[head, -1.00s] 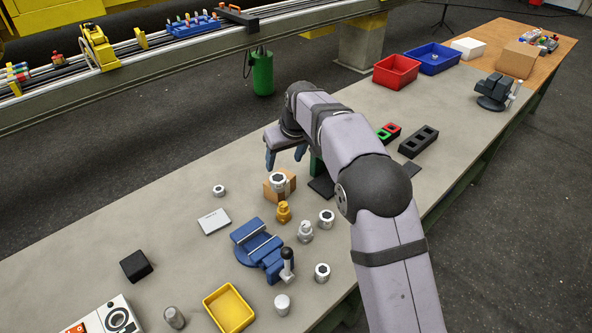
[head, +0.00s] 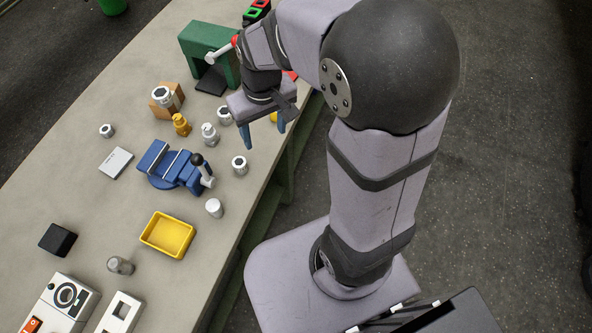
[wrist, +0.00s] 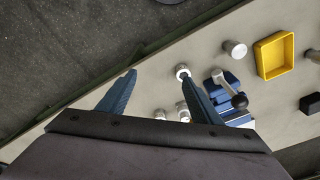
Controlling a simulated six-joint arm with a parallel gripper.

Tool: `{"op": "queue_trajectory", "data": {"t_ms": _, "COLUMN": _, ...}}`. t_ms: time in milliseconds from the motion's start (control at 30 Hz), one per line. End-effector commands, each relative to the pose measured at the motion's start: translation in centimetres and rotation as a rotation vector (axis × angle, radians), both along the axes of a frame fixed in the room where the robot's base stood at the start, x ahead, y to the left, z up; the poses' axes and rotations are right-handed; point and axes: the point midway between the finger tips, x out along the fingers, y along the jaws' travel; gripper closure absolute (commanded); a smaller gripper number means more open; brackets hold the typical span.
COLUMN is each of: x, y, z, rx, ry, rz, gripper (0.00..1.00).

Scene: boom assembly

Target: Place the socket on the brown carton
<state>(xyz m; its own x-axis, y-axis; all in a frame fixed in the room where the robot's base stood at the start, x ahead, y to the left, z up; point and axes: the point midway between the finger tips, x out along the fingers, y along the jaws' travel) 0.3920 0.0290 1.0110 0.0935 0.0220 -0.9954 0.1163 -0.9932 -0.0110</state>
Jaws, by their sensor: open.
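A silver socket (head: 161,95) sits on top of the brown carton (head: 168,109) in the head view. Similar silver sockets stand on the table: one left of the carton (head: 107,131), one right of it (head: 225,116) and one near the front edge (head: 240,165). My gripper (head: 263,130) is open and empty, above the table's front edge, right of the carton and apart from it. In the wrist view the open fingers (wrist: 159,76) have nothing between them; a socket (wrist: 182,71) shows at the tip of the right finger. The carton cannot be made out there.
A blue vise (head: 172,166), a brass fitting (head: 181,124) and a silver fitting (head: 209,134) stand near the carton. A green arch-shaped stand (head: 203,38) is behind it. A yellow tray (head: 168,235) and a black block (head: 58,239) are nearer. The table's left side has bare room.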

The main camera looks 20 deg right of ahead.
Motion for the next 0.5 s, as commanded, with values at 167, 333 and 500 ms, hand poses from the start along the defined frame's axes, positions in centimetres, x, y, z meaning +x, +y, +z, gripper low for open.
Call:
{"op": "queue_trajectory", "data": {"t_ms": 167, "x": -6.9, "y": -2.1, "z": -1.8, "rx": -0.011, "ry": 0.056, "rz": -0.075, "gripper": 0.41}}
{"op": "queue_trajectory", "data": {"t_ms": 333, "x": -10.3, "y": -2.8, "z": -2.8, "rx": -0.016, "ry": 0.085, "rz": -0.109, "gripper": 0.41}}
{"op": "queue_trajectory", "data": {"t_ms": 500, "x": -11.3, "y": -2.9, "z": -3.2, "rx": -0.018, "ry": 0.094, "rz": -0.119, "gripper": 0.41}}
